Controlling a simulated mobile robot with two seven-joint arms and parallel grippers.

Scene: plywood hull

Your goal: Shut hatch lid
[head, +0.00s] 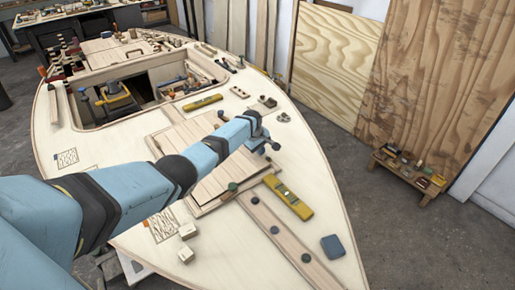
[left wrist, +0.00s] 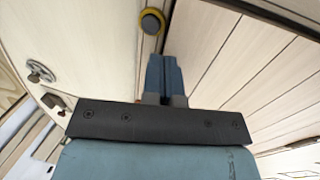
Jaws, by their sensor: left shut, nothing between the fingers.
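The hatch lid (head: 217,181) is a pale planked panel on the deck, partly hidden behind my left arm. It looks flat or nearly flat; I cannot tell whether any gap is left under it. Its planks also show in the left wrist view (left wrist: 265,70). My left gripper (head: 268,147) is at the lid's right side, over the deck. In the left wrist view its fingers (left wrist: 163,75) are shut and empty, beside the lid's edge. A dark round knob with a yellow ring (left wrist: 151,22) shows just beyond the fingertips. My right gripper is not in view.
A yellow level (head: 288,197) and a long plank (head: 290,240) lie right of the lid. A blue block (head: 333,246) and small pale blocks (head: 187,231) rest on the deck. Behind is an open cockpit (head: 145,85) with tools around it. A low stool (head: 408,178) stands at right.

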